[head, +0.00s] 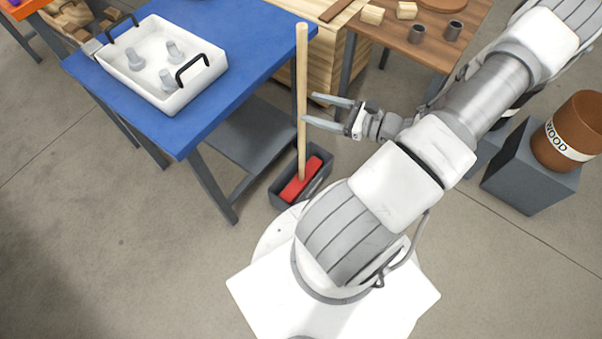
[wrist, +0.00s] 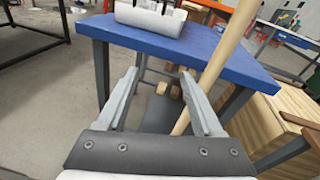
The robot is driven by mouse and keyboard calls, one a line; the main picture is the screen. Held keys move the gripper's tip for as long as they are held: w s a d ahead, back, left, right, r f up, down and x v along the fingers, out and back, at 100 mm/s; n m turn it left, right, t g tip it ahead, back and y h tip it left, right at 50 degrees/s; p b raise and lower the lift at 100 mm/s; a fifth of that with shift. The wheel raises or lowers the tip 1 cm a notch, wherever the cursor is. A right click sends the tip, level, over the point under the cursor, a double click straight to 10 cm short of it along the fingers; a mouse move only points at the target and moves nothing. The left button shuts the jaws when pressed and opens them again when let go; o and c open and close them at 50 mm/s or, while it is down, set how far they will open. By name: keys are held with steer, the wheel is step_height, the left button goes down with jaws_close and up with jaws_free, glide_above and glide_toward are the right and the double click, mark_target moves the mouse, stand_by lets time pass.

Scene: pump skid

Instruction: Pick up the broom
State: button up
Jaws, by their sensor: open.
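The broom (head: 302,90) stands nearly upright, with a long pale wooden handle and a red head (head: 300,183) down in a dark grey bin (head: 284,196). My gripper (head: 309,109) is open and empty, its fingertips close to the right of the handle at about mid-height in the head view. In the wrist view, the broom handle (wrist: 231,40) slants down from the upper right and passes behind the right finger of my gripper (wrist: 158,74). Its lower part shows between the fingers. I cannot tell whether a finger touches it.
A blue table (head: 240,50) stands left of the broom, bearing a white tray (head: 158,94) with black handles and several grey parts. A wooden crate (head: 330,65) and a brown table (head: 440,50) stand behind. A brown drum (head: 572,120) sits on a grey block at right.

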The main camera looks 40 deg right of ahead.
steer(key=s+d+f+m+t+h, duration=0.1)
steer(key=d+f+m+t+h, duration=0.2)
steer(key=d+m+h, duration=0.25)
steer(key=w+a+b, duration=0.1)
steer(key=w+b, duration=0.3)
steer(key=w, duration=1.2)
steer(key=shift+w+a+b, duration=0.35)
steer(key=shift+b, duration=0.05)
steer(key=shift+m, duration=0.25)
jaws_close()
